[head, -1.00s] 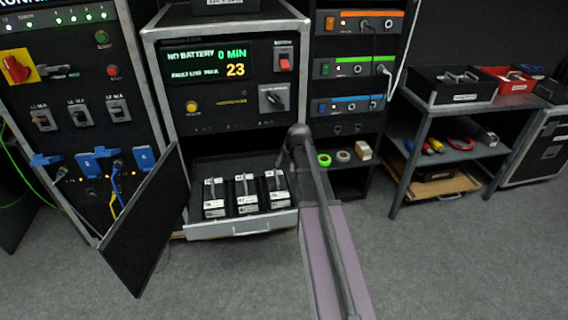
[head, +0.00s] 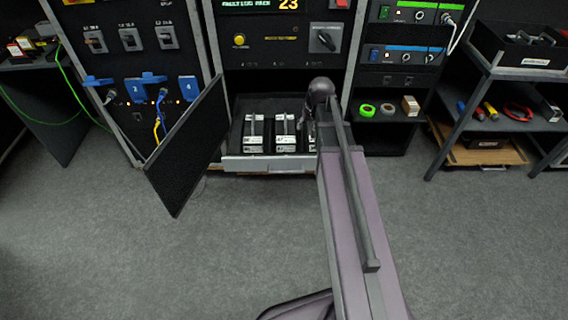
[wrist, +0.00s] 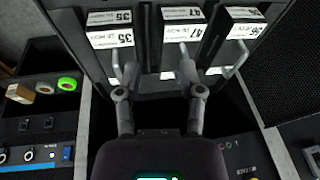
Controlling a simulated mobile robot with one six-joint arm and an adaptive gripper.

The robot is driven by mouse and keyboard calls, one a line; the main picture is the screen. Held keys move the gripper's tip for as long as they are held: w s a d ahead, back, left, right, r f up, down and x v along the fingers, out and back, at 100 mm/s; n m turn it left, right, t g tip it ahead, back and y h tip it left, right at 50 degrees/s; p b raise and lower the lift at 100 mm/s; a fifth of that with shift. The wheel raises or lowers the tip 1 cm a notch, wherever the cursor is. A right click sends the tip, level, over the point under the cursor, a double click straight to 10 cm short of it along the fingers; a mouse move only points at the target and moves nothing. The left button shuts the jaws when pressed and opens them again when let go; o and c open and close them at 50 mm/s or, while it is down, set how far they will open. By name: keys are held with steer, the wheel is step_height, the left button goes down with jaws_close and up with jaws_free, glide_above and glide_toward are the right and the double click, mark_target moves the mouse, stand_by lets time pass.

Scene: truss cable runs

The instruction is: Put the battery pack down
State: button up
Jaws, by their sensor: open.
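Three white-labelled battery packs stand in an open drawer (head: 262,163) at the foot of the middle rack. In the head view the left pack (head: 253,136) and the middle pack (head: 285,137) show clearly; the right pack (head: 312,143) is partly hidden by my arm. In the wrist view the packs hang at the top, including one labelled 35 (wrist: 110,38) and one labelled 47 (wrist: 184,32), with grey handles. My gripper (wrist: 159,94) is open, its fingers apart near the handles. No pack is seen held between them; exact contact cannot be told.
A black door panel (head: 190,142) swings out left of the drawer. A shelf at right holds a green tape roll (head: 367,110), a pale roll and a small box (head: 410,105). A tool cart (head: 490,105) stands farther right. The grey carpet in front is clear.

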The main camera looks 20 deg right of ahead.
steer(key=s+a+n+g+h, duration=0.1)
steer(key=s+a+n+g, duration=0.1)
steer(key=s+a, duration=1.1)
steer(key=shift+s+a+f+g, duration=0.2)
steer(key=shift+s+f+g, duration=0.3)
steer(key=shift+s, duration=0.45)
steer(key=shift+r, duration=0.1)
